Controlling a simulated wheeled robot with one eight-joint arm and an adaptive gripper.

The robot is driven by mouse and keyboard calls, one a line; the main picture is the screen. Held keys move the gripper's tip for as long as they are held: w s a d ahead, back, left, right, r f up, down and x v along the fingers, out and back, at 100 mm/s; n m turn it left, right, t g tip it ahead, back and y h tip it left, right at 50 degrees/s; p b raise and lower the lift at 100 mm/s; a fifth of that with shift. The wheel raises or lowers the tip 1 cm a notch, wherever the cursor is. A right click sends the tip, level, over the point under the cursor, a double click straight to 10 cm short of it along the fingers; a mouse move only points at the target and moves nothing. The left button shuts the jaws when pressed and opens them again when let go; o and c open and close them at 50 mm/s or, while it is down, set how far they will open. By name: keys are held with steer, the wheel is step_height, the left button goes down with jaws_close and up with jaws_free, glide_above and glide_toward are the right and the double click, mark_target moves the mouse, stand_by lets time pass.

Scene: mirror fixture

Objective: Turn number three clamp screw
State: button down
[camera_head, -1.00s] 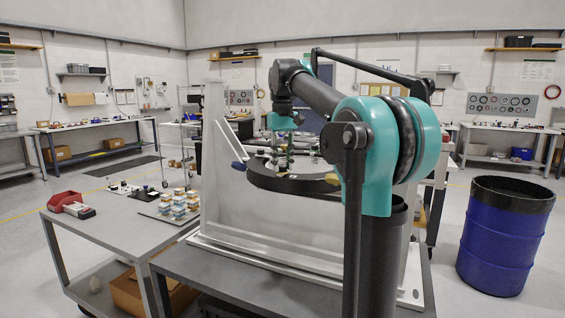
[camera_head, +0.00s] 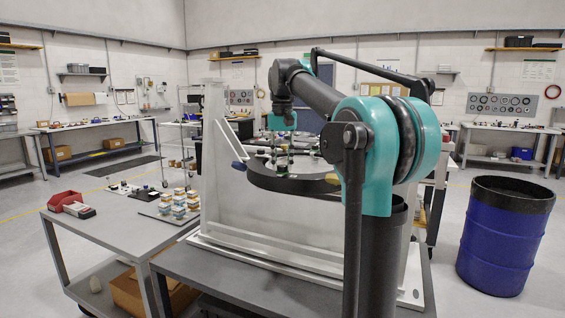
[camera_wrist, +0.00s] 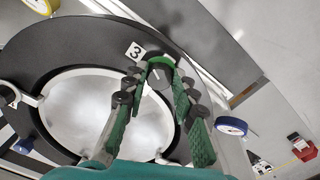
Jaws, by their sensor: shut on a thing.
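The mirror fixture's dark ring (camera_head: 300,186) surrounds a round mirror (camera_wrist: 107,112), seen in the wrist view. A white label with the number 3 (camera_wrist: 135,51) sits on the ring. Beside it, the number three clamp screw (camera_wrist: 160,62) shows as a green piece between my fingertips, its shape mostly hidden. My gripper (camera_wrist: 161,78) has green ribbed finger pads and is shut on this screw. In the head view my gripper (camera_head: 282,160) reaches down to the ring, its tips small and partly lost against it.
Other coloured clamp knobs stand round the ring, including a blue one (camera_wrist: 232,126) at right and a yellow one (camera_wrist: 42,5) at the top. A pale upright plate (camera_head: 216,125) stands by the ring. A side bench (camera_head: 120,235) holds a red bin and stacked blocks.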

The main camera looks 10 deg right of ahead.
mark_target(282, 166)
steer(key=m, duration=0.6)
steer(key=shift+a, duration=0.1)
steer(key=shift+w+m, duration=0.1)
steer(key=shift+m, duration=0.2)
stand_by(0.3)
steer(key=c, duration=1.2)
jaws_free()
step_height(282, 166, up, 12)
